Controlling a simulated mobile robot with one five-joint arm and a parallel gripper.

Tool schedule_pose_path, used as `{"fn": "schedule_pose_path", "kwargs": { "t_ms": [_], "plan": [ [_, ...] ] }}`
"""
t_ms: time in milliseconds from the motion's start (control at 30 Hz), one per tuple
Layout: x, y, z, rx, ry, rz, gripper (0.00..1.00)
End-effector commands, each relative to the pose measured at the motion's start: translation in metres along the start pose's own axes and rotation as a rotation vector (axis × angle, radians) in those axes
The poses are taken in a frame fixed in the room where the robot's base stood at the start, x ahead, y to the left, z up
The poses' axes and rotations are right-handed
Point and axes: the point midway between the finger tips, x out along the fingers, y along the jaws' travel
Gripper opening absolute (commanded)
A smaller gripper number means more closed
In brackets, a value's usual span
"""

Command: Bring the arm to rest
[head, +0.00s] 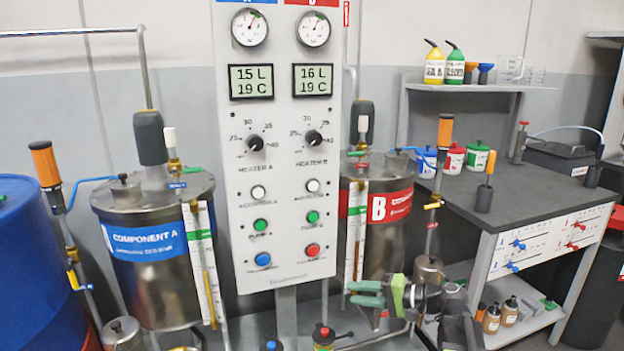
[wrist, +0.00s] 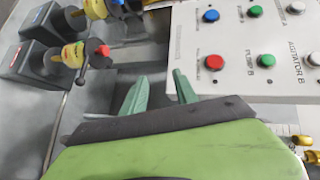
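My gripper (head: 368,294) shows in the head view at the lower middle right, in front of the tank marked B (head: 388,206). Its two green fingers point left and stand apart with nothing between them. In the wrist view the fingers (wrist: 158,92) also stand apart, below the control panel (wrist: 240,45). The gripper appears clear of the panel. My dark arm runs from the gripper to the lower right of the head view.
The white control panel (head: 285,175) stands in the middle. The tank marked A (head: 150,262) and a blue drum (head: 30,265) are at left. A grey bench (head: 500,187) with several containers is at right. Small valves (head: 323,337) sit low in front.

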Motion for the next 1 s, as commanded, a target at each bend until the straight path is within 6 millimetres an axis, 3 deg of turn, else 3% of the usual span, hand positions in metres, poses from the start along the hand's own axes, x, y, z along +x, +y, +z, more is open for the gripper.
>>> {"fn": "schedule_pose_path", "kwargs": {
  "t_ms": [33, 100, 200, 267, 400, 600, 633, 867, 1000],
  "plan": [
    [0.032, 0.015, 0.034, -0.032, -0.078, 0.105, 0.35],
    [0.061, 0.047, 0.075, -0.089, -0.181, 0.291, 0.35],
    [0.069, 0.093, 0.115, -0.172, -0.285, 0.555, 0.35],
    [0.061, 0.115, 0.126, -0.211, -0.319, 0.69, 0.35],
    [0.021, 0.155, 0.131, -0.267, -0.351, 0.962, 0.35],
    [-0.051, 0.185, 0.119, -0.286, -0.352, 1.296, 0.35],
    [-0.052, 0.164, 0.117, -0.286, -0.352, 1.284, 0.35],
    [-0.068, 0.099, 0.11, -0.287, -0.351, 1.278, 0.35],
    [-0.081, 0.048, 0.105, -0.287, -0.351, 1.277, 0.35]
  ]
}}
